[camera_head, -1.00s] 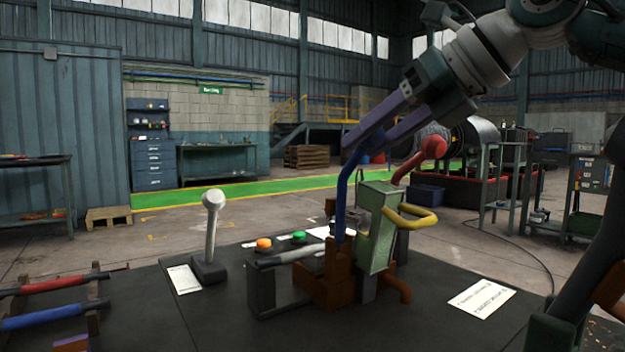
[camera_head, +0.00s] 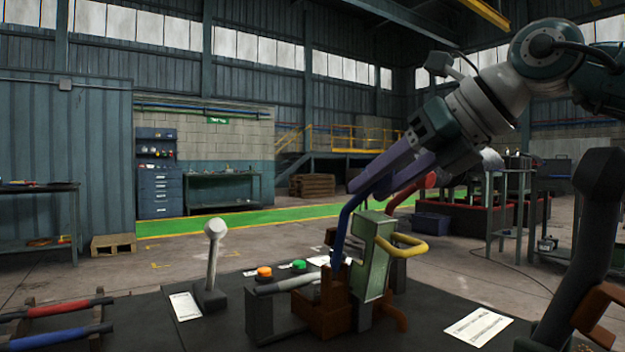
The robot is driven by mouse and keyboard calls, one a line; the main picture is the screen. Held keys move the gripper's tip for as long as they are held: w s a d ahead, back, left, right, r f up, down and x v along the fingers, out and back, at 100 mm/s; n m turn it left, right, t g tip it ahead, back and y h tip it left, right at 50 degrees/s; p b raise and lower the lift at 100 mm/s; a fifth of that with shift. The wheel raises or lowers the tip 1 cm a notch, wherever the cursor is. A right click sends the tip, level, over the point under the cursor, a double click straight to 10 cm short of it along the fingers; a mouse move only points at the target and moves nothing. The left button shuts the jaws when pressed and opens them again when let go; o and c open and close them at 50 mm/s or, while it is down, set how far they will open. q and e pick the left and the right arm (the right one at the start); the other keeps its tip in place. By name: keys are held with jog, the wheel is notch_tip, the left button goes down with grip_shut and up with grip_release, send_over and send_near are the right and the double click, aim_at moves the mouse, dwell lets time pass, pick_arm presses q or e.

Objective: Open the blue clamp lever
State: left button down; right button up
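The blue clamp lever (camera_head: 343,230) rises from a brown-orange base (camera_head: 322,311) in the middle of the black table. Its upper part bends to the right and goes in between the purple fingers of my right gripper (camera_head: 365,191). The gripper comes from the upper right and appears shut on the lever's upper end; the fingers hide the end itself. A green upright block (camera_head: 373,258) with a yellow curved handle (camera_head: 402,246) stands just right of the lever. My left gripper is not in view.
A red handle (camera_head: 408,188) is close behind the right gripper. A grey-knobbed lever (camera_head: 212,258), an orange button (camera_head: 264,272) and a green button (camera_head: 299,265) are left of the clamp. Red and blue bars (camera_head: 58,335) lie on a rack at lower left. A paper (camera_head: 478,327) lies right.

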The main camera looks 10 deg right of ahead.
jog(key=o, duration=0.4)
jog(key=shift+s+a+f, duration=0.15)
jog(key=shift+s+d+r, duration=0.15)
jog(key=shift+d+r, duration=0.05)
jog(key=shift+r, duration=0.05)
jog(key=v, duration=0.9)
jog(key=shift+s+d, duration=0.1)
